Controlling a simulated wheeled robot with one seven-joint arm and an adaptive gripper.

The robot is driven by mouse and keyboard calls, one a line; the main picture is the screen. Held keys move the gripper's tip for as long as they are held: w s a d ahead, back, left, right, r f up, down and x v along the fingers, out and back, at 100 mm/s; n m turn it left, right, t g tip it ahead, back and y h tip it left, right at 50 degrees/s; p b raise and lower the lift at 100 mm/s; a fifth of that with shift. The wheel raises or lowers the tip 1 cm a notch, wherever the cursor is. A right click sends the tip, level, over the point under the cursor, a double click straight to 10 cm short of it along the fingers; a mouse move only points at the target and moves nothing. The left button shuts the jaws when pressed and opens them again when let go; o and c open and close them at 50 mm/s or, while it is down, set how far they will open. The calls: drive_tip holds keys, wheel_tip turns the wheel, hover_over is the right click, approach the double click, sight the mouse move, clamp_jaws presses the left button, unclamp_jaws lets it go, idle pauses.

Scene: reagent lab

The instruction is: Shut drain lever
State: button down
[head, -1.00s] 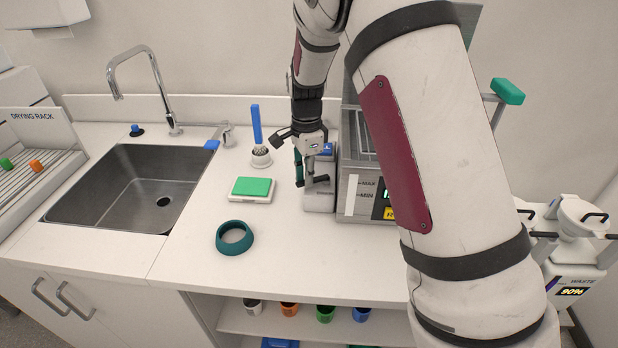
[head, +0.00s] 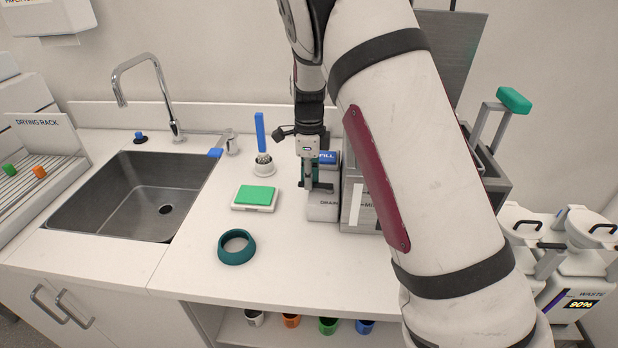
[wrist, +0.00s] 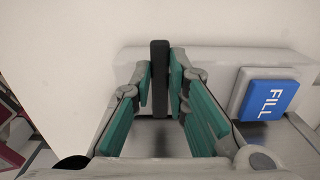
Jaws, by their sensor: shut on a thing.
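The drain lever (wrist: 160,78) is a dark, narrow bar at the centre of the wrist view, standing up against the grey housing. My gripper (wrist: 159,85) has its green-padded fingers on both sides of the bar and is shut on it. In the head view my gripper (head: 312,183) points down at the grey box marked DRAIN (head: 322,213) on the front left of the metal bath. The lever is mostly hidden there by my gripper.
A blue FILL button (wrist: 268,98) sits just right of the lever; it also shows in the head view (head: 328,157). The metal bath (head: 356,212) stands close right. A scale with a green top (head: 255,196) and a teal ring (head: 236,246) lie left on the counter.

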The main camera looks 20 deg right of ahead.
drive_tip(key=c, duration=1.6)
unclamp_jaws()
drive_tip(key=shift+o, duration=0.2)
wheel_tip(320, 180, up, 12)
